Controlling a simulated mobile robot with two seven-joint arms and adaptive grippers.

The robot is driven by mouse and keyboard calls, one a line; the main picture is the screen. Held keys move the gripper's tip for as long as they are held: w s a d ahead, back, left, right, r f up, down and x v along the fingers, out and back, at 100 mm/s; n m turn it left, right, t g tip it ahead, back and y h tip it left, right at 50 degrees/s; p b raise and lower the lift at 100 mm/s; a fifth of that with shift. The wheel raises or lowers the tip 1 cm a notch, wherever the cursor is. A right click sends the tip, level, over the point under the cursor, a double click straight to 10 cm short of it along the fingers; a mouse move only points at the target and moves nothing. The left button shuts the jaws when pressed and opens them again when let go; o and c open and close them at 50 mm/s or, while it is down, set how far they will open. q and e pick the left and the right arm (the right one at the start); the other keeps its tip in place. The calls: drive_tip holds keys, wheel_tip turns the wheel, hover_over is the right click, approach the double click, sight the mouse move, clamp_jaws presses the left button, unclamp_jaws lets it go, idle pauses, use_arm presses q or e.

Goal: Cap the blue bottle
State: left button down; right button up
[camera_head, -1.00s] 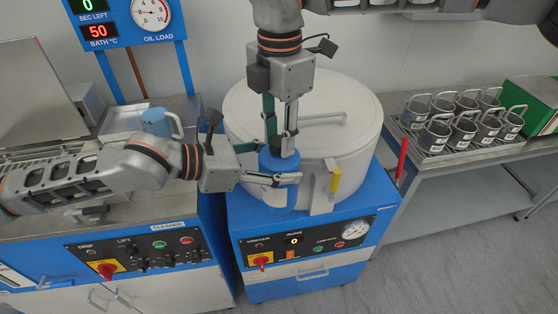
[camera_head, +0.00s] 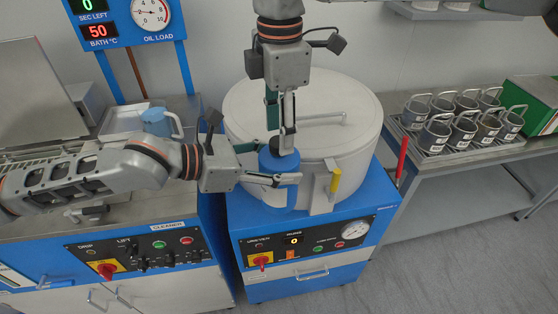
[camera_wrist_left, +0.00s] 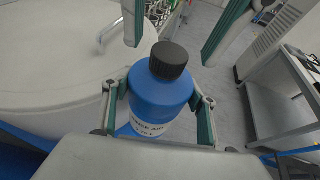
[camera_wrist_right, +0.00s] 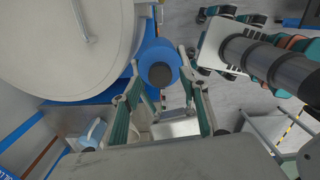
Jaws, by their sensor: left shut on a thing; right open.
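The blue bottle (camera_head: 279,172) stands upright, gripped by my left gripper (camera_head: 274,166) in front of the round drum. In the left wrist view, the bottle (camera_wrist_left: 160,100) sits between the shut fingers, its label partly hidden. A black cap (camera_wrist_left: 169,60) sits on the bottle's top; it also shows in the right wrist view (camera_wrist_right: 160,74). I cannot tell how tightly it is seated. My right gripper (camera_head: 281,132) is just above the bottle, pointing down. Its fingers are apart, one to each side above the cap, touching nothing I can see.
The white lidded drum (camera_head: 240,110) on a blue machine is close behind the bottle. A blue jug (camera_head: 158,122) is at left on the cleaner bench. Several grey mugs (camera_head: 435,135) stand on a rack at right.

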drive_tip(key=shift+r, duration=1.45)
drive_tip(key=shift+c, duration=0.3)
drive_tip(key=n, duration=0.6)
drive_tip(key=shift+r, duration=0.4)
drive_tip(key=n, duration=0.5)
drive_tip(key=shift+r, duration=0.35)
drive_tip(key=n, duration=0.4)
drive_tip(key=r+n, duration=0.1)
drive_tip(key=n, duration=0.5)
drive_tip(key=shift+r, duration=0.15)
drive_tip(key=n, duration=0.4)
drive_tip(key=shift+r, duration=0.3)
